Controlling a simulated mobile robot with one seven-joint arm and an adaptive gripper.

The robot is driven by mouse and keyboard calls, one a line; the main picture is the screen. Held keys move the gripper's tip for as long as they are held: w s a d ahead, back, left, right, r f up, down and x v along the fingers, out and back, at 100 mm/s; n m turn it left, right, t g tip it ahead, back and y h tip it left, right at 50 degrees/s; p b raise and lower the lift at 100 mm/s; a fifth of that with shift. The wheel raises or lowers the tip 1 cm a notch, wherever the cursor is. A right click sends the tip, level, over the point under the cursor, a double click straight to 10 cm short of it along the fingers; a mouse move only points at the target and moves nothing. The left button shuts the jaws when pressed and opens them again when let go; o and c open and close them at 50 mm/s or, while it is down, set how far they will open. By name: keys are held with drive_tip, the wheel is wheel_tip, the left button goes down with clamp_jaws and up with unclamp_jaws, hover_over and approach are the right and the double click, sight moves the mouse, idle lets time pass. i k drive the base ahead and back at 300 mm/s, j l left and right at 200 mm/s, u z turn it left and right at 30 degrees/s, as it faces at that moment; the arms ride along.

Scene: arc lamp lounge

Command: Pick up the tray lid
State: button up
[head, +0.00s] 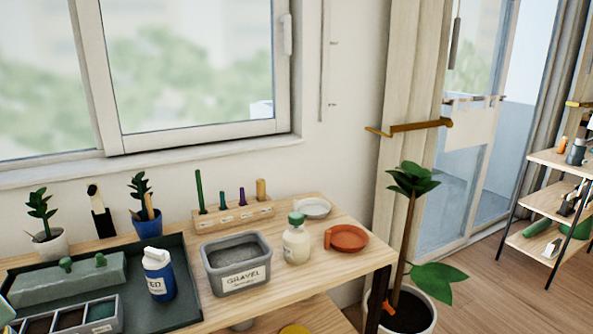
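What looks like the tray lid (75,285) is a long grey-green cover with two dark green knobs on top, at the left in the head view. It lies inside a dark shallow tray (188,290) on the wooden table, towards the tray's back left. A small box with several compartments (65,318) stands in front of it and is cut off by the bottom edge. My gripper is not in view.
A blue-and-white bottle (158,272) stands in the tray, right of the lid. A grey gravel tub (237,264), a cream bottle with green cap (297,240) and an orange dish (347,238) stand farther right. Potted plants (45,222) line the back, below the window.

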sight(69, 278)
drive_tip(key=u, duration=1.35)
